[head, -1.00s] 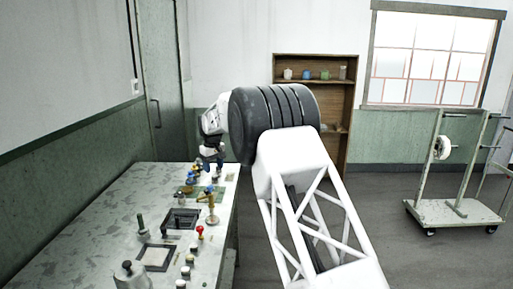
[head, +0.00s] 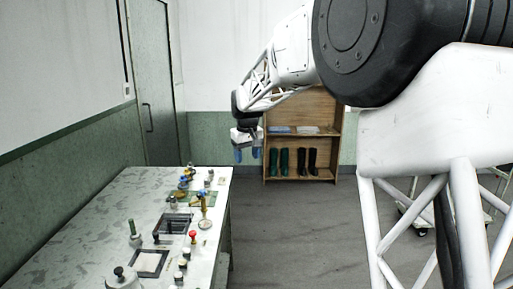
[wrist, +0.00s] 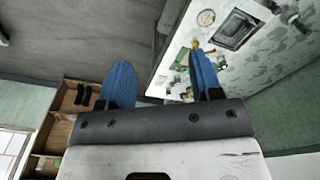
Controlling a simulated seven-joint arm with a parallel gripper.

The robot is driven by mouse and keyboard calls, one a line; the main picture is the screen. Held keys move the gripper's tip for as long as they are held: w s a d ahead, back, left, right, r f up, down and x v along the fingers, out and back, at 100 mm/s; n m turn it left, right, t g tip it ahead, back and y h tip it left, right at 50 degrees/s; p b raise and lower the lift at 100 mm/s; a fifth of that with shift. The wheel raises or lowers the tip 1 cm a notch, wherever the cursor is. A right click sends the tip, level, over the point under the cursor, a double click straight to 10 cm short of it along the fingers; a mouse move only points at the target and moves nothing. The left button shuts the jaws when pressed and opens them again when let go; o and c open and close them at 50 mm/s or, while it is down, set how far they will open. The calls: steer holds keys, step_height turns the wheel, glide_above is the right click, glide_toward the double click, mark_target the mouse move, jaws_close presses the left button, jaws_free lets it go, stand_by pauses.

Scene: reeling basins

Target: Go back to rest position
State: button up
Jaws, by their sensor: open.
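My gripper (head: 247,156) hangs at the end of my white arm, above the floor just past the far right end of the counter. Its two blue fingers are apart with nothing between them; the wrist view shows the open gripper (wrist: 160,82) too. The pale counter (head: 75,225) stands to the left of the gripper, and in the wrist view the counter (wrist: 270,60) is beyond the right finger.
On the counter are two square basins (head: 172,224) (head: 150,263), a red-topped knob (head: 193,236), a brass post (head: 204,203) and several small items. A wooden shelf (head: 325,140) with dark boots stands at the back wall. The floor (head: 280,230) right of the counter is clear.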

steer(key=s+d+r+m, duration=0.2)
steer(key=s+d, duration=0.6)
steer(key=s, duration=0.6)
steer(key=s+d+r+m, duration=0.1)
steer(key=s+d, duration=0.6)
steer(key=s, duration=0.6)
steer(key=s+d+f+m, duration=0.1)
steer(key=s+d+f, duration=0.1)
steer(key=s, duration=0.6)
steer(key=s+d+f+m+t, duration=0.1)
steer(key=s+f, duration=0.3)
steer(key=s, duration=0.4)
steer(key=s+d+f+m, duration=0.1)
steer(key=s+d+f, duration=0.2)
steer(key=s, duration=0.6)
steer(key=shift+d+t, duration=0.3)
steer(key=shift+d, duration=0.1)
